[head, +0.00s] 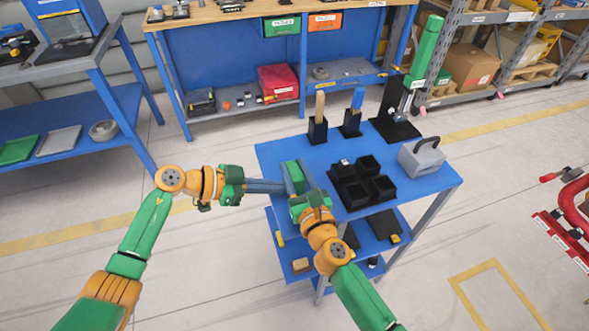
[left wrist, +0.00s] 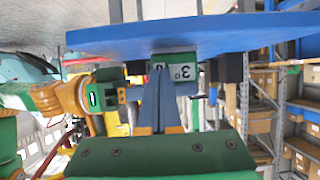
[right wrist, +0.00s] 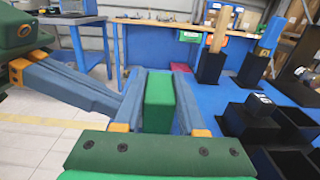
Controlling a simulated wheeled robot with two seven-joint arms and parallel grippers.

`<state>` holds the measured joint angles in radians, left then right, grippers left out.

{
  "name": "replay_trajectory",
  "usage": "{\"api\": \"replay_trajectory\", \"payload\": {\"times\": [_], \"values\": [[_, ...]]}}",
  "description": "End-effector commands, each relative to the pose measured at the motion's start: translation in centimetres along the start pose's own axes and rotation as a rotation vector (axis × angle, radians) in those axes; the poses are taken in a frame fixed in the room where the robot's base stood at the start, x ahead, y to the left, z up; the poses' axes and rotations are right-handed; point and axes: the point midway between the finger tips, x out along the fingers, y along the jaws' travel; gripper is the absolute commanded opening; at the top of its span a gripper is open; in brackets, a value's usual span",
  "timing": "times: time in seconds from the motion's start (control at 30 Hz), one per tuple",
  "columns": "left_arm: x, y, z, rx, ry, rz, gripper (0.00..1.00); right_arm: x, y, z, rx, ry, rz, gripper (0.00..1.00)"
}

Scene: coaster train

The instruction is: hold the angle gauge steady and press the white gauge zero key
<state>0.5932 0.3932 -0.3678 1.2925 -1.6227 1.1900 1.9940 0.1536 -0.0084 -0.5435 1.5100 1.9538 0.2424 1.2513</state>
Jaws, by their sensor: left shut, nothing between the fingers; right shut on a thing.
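The angle gauge (head: 292,171) is a small green box at the left edge of the blue cart top. My right gripper (head: 297,176) is shut on it; the green box (right wrist: 158,103) shows between its fingers in the right wrist view. In the left wrist view the gauge's pale display face (left wrist: 184,72) appears upside down with a digit and degree sign. My left gripper (head: 282,187) is shut and empty, its fingertips (left wrist: 160,68) in front of one side of that face. I cannot tell whether they touch it. The white zero key is not visible, perhaps behind the fingertips.
The blue cart top (head: 275,152) also carries a black compartment tray (head: 350,200), black holders (head: 318,133) with upright tools, a black stand (head: 395,125) and a grey case with a handle (head: 422,158). A workbench (head: 240,15) stands behind. Floor left of the cart is clear.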

Motion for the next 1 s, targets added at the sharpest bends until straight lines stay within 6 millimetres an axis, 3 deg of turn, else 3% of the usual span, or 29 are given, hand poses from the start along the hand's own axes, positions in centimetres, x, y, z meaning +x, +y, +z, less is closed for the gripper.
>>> {"api": "replay_trajectory", "payload": {"times": [0.37,1.0], "values": [[0.0,0.0,0.0,0.0,0.001,0.0,0.0,0.0,0.1,0.0,0.0,0.0,0.001,0.0],[-3.2,0.0,1.6,-0.001,-0.001,-0.001,0.0,0.0,0.0,0.0,0.0,0.001,0.001,0.0]]}}
